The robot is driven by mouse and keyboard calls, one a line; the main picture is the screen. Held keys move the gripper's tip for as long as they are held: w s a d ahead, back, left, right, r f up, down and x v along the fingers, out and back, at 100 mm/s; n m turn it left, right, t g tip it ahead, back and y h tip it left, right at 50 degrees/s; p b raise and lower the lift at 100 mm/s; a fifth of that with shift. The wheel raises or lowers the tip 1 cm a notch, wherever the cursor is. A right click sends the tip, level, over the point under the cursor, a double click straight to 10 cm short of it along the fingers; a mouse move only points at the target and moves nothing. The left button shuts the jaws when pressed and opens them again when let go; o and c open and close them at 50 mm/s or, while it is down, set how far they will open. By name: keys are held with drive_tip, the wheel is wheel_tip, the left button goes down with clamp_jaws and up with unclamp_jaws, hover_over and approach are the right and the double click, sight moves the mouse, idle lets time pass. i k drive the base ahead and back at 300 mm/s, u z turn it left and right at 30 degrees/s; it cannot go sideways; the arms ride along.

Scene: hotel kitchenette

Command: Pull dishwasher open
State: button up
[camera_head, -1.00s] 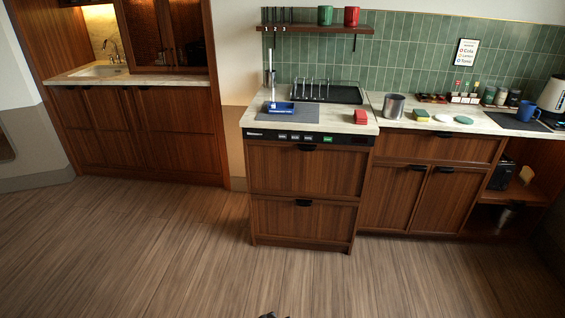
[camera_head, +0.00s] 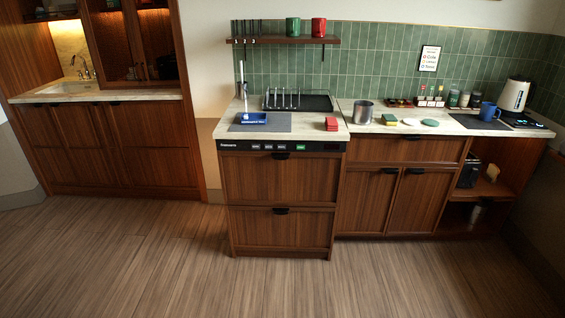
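The dishwasher (camera_head: 278,180) is the wood-fronted unit in the middle of the head view. A dark control strip (camera_head: 270,146) with small labelled buttons, one of them green, runs along its top edge. Its front has two stacked wooden panels, both closed flush. A dark handle (camera_head: 281,156) sits at the top of the upper panel, and another dark handle (camera_head: 281,210) at the top of the lower panel. My gripper is not in view.
Wooden cabinets (camera_head: 405,190) adjoin on the right. The wooden floor (camera_head: 200,270) in front is clear.

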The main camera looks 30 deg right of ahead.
sight(313, 175)
drive_tip(key=u, duration=0.15)
drive_tip(key=i, duration=1)
drive_tip(key=u, duration=0.55)
